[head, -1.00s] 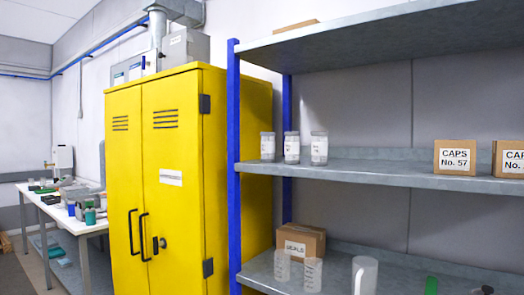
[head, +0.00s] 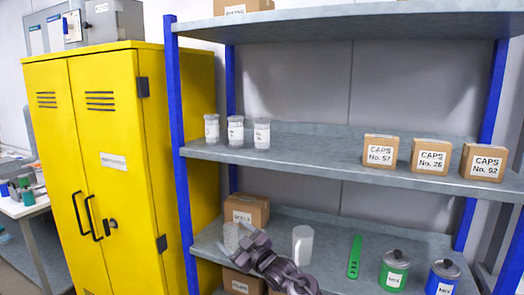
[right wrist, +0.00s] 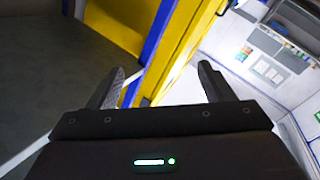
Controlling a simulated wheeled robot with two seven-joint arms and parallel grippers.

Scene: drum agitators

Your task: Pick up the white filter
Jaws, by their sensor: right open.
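A plain white cylinder (head: 302,246), which looks like the white filter, stands upright on the lower visible shelf (head: 335,228) in the head view. My right gripper (head: 250,244) is in front of that shelf, left of the cylinder and apart from it in the picture. Its open fingers also show in the right wrist view (right wrist: 160,78), with nothing between them. My left gripper is not in view.
The middle shelf (head: 310,158) above holds white jars (head: 235,131) and CAPS boxes (head: 431,157). A blue post (head: 181,135) and yellow cabinet (head: 122,165) are left.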

